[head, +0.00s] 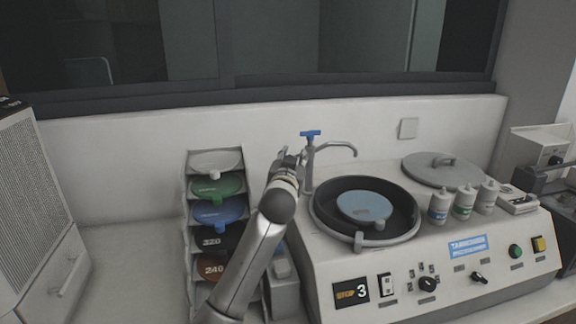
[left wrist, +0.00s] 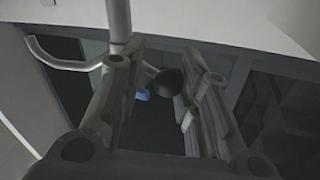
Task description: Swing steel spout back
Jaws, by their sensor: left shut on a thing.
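The steel spout (head: 335,146) curves right from its upright post, with its tip above the back rim of the black bowl (head: 318,207). A blue tap handle (head: 310,134) tops the post. My left gripper (head: 290,158) is close to the left of the post. The post (left wrist: 118,22) and curved pipe (left wrist: 62,63) also show there. The knob is hidden in the head view. My right gripper is not in view.
A blue disc (head: 364,207) lies in the bowl. A grey lid (head: 442,170) and several white bottles (head: 465,203) stand to the right. A rack of coloured discs (head: 217,186) stands left, partly behind my arm. The wall is close behind the tap.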

